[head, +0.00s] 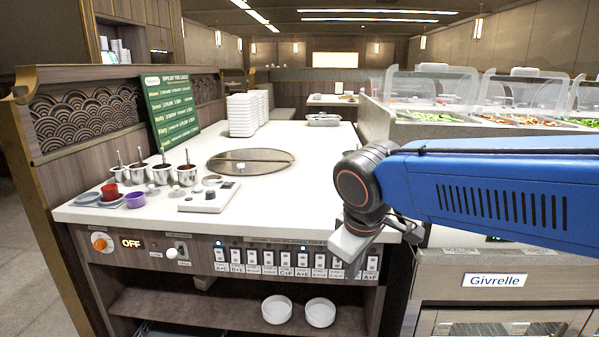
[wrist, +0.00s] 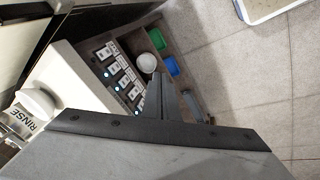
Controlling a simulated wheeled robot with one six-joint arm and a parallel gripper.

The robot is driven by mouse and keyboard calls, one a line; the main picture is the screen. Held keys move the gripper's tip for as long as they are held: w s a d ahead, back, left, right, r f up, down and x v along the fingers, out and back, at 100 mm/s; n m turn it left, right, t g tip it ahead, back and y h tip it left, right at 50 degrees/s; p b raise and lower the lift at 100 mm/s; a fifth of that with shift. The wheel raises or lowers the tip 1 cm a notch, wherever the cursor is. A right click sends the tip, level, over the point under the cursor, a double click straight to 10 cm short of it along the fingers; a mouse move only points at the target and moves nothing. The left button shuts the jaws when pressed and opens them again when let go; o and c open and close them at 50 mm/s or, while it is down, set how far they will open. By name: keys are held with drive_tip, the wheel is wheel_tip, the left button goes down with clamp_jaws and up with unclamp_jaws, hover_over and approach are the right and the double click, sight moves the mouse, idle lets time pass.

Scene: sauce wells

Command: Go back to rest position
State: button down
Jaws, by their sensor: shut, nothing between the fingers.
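My gripper (head: 352,243) is at the end of my blue arm, in front of the right end of the white counter (head: 300,190) in the head view. It looks apart from every object there. In the wrist view the closed dark fingers (wrist: 160,98) come to a narrow tip and hold nothing. They point past the switch panel (wrist: 122,70) toward the lower shelf and floor. The sauce wells (head: 187,175) stand at the counter's left, with handles sticking up, far from my gripper.
A red cup (head: 110,192) and a purple cup (head: 136,200) sit at the counter's front left. A control box (head: 208,198) is beside them. A round plate (head: 250,161) is set in the counter; stacked white dishes (head: 243,115) stand behind. White bowls (head: 277,309) sit below. A glass-screened buffet (head: 470,100) is at right.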

drive_tip(key=s+d+f+m, duration=0.4)
drive_tip(key=s+d, duration=0.2)
drive_tip(key=d, duration=0.3)
drive_tip(key=s+d+f+m, duration=0.4)
drive_tip(key=s+d, duration=0.3)
drive_tip(key=d, duration=0.2)
drive_tip(key=shift+s+m+t, duration=0.25)
drive_tip(key=shift+m+t, duration=0.15)
drive_tip(key=shift+m, duration=0.3)
